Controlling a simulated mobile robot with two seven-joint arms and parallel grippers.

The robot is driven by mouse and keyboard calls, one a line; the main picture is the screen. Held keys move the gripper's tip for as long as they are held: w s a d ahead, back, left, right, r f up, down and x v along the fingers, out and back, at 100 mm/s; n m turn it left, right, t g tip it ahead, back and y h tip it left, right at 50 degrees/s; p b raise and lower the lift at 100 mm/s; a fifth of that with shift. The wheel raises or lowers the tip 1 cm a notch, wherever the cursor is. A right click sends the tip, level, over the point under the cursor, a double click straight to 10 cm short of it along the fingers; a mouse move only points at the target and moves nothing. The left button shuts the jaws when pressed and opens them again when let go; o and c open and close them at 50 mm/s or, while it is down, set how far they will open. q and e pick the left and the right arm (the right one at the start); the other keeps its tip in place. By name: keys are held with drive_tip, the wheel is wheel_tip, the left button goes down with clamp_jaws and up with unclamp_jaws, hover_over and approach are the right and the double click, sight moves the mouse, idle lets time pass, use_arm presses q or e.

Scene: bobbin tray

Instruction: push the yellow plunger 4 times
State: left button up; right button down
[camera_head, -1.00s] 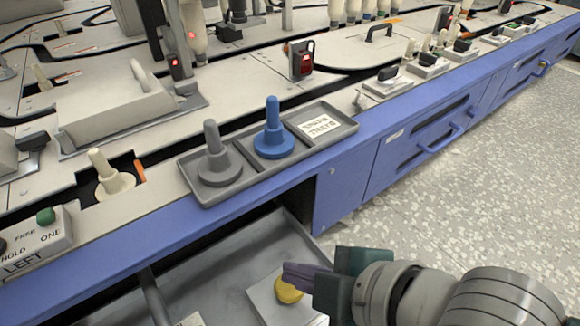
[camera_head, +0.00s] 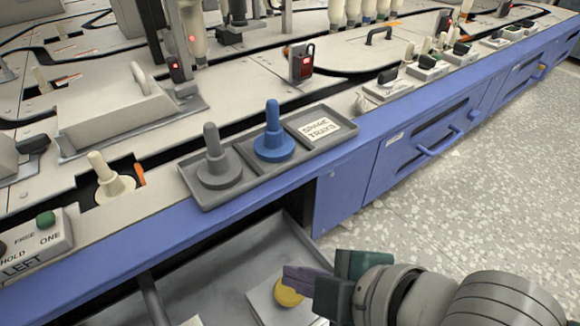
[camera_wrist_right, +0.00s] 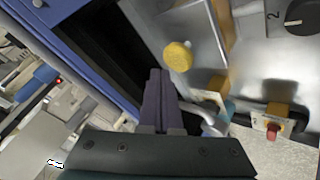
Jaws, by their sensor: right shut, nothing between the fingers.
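The yellow plunger (camera_head: 288,295) has a round yellow top and stands on a light plate in the open grey drawer at the bottom of the head view. In the right wrist view, the yellow plunger (camera_wrist_right: 178,55) shows its round top on a pale stem. My right gripper (camera_head: 287,273) is shut and empty, its purple fingers beside and partly over the plunger in the head view. In the right wrist view, my right gripper (camera_wrist_right: 159,72) has its tips just left of and below the yellow top; contact cannot be told. My left gripper is out of view.
A grey tray (camera_head: 190,187) on the bench edge holds a grey peg (camera_head: 212,165) and a blue peg (camera_head: 273,138). A red button (camera_wrist_right: 272,131) shows in the right wrist view.

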drive_tip(key=shift+f, duration=0.1)
idle(0.5)
drive_tip(key=shift+f, duration=0.3)
drive_tip(key=shift+f+b, duration=0.8)
drive_tip(key=shift+b, duration=0.05)
idle(0.6)
drive_tip(key=shift+f, duration=0.3)
idle(0.5)
drive_tip(key=shift+r+p, duration=1)
drive_tip(key=shift+r, duration=0.15)
drive_tip(key=shift+r+p, duration=0.3)
